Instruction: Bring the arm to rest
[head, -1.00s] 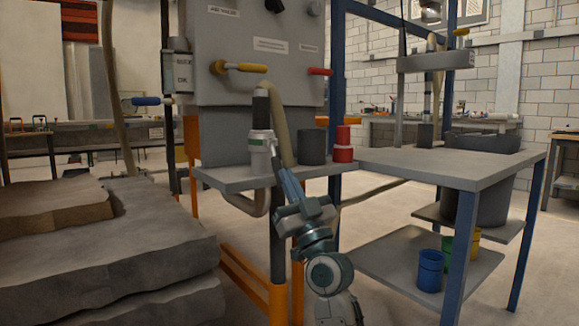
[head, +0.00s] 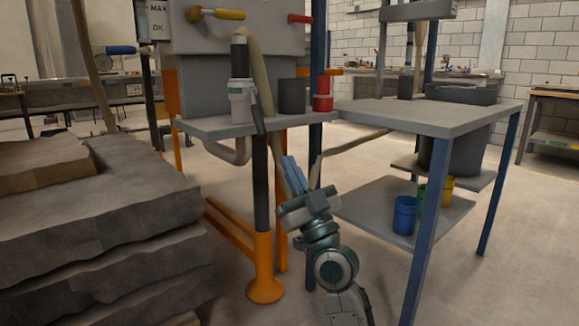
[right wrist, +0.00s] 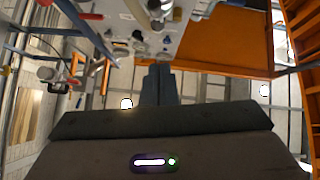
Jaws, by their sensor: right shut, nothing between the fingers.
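My right gripper (head: 292,175) is in the lower middle of the head view, in front of the panel's post and below the small shelf. Its blue fingers are together, point up and slightly left, and hold nothing. They also show in the right wrist view (right wrist: 160,84), close together above the dark gripper body. The gripper is apart from the shelf and from the things on it. My left gripper does not show in either view.
The small grey shelf (head: 215,128) holds a white-and-black cylinder (head: 240,95), a dark cup (head: 292,96) and a red container (head: 322,94). A grey table (head: 440,112) stands right, with a blue cup (head: 404,215) on its lower shelf. Stone slabs (head: 100,215) are stacked left.

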